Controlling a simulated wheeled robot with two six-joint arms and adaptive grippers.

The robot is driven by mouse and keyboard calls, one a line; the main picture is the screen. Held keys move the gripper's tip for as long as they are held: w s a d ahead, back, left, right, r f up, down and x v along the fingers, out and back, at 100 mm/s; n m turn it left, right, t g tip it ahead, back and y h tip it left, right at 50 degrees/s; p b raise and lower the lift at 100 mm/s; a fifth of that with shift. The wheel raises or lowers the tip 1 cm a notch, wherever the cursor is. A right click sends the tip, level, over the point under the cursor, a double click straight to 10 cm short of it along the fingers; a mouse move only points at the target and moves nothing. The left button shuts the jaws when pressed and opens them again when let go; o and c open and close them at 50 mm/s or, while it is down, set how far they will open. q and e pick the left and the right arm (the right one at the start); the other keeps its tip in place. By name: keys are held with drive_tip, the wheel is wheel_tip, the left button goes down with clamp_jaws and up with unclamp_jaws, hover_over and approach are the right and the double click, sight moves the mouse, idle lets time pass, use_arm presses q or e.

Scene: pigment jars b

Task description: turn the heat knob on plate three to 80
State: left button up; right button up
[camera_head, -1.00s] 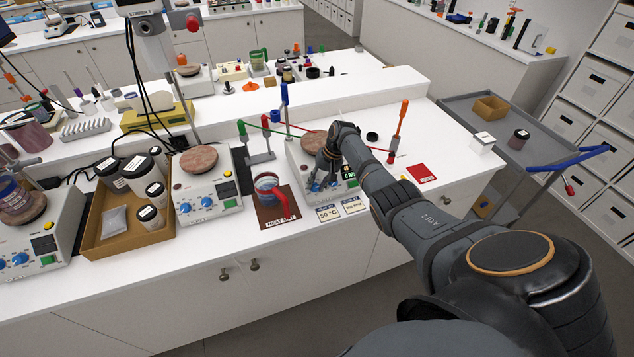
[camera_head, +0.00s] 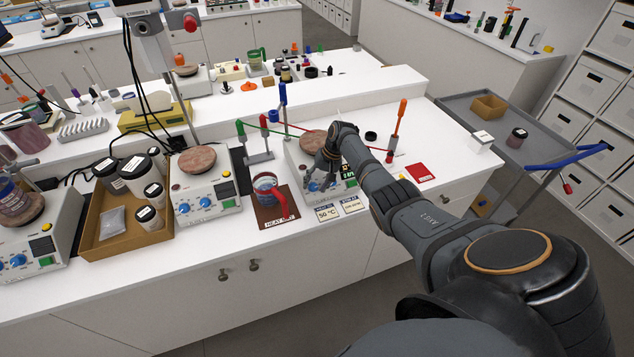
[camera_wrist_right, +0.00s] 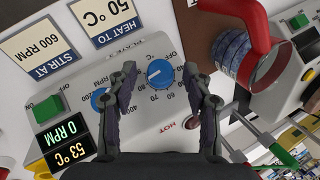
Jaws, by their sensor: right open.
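Plate three (camera_head: 296,164) is a white hot plate with a round brown top (camera_head: 314,143) on the middle bench. In the right wrist view its blue heat knob (camera_wrist_right: 160,73) has a white mark and a scale around it, with 60, 70 and 80 readable. The mark appears to point left in that picture. A second blue knob (camera_wrist_right: 98,97) for RPM is beside it, partly behind a finger. The displays read 0 RPM and 53 °C (camera_wrist_right: 69,154). My right gripper (camera_wrist_right: 160,68) is open, its fingers on either side of the heat knob. Contact cannot be told.
Cards reading "HEAT TO 50 °C" (camera_wrist_right: 101,15) and "STIR AT 600 RPM" (camera_wrist_right: 40,52) lie before the plate. A jar with a red handle (camera_head: 266,187) stands on a brown mat to the left. A green-and-red-topped stand (camera_head: 258,157) is behind it. A red card (camera_head: 420,172) lies right.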

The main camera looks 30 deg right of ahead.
drive_tip(key=v, duration=1.2)
drive_tip(key=shift+s+a+f, duration=0.1)
drive_tip(key=shift+f, duration=0.05)
